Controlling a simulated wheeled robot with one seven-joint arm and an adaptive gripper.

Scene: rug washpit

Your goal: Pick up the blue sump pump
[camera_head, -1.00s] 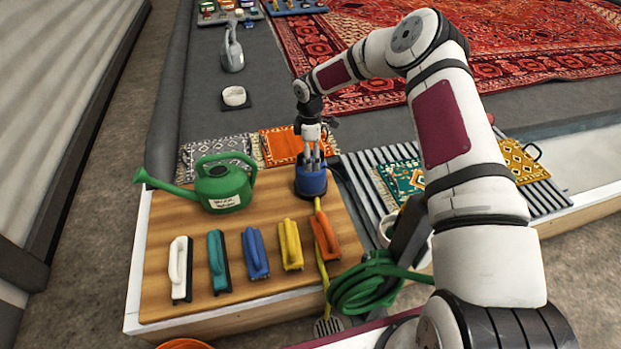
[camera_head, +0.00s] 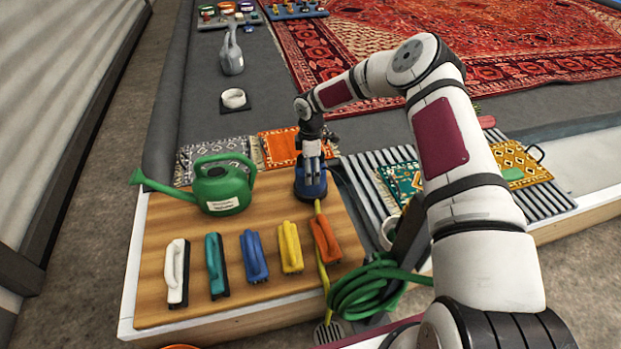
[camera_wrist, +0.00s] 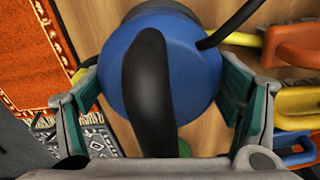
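The blue sump pump (camera_head: 311,189) stands at the far right corner of the wooden board in the head view. Its round blue body (camera_wrist: 115,72) fills the upper middle of the wrist view, with a black handle arching across its top. My gripper (camera_head: 312,172) is directly above the pump and pointing down. In the wrist view my gripper (camera_wrist: 161,82) is open, one finger on each side of the handle. The fingers look spread wide around the blue body; whether they touch it I cannot tell.
A green watering can (camera_head: 221,190) stands left of the pump. Several coloured brushes, including an orange one (camera_head: 325,241), line the board's (camera_head: 190,232) front. A green hose coil (camera_head: 368,288) lies to the right. Small rugs (camera_head: 278,146) lie behind the board.

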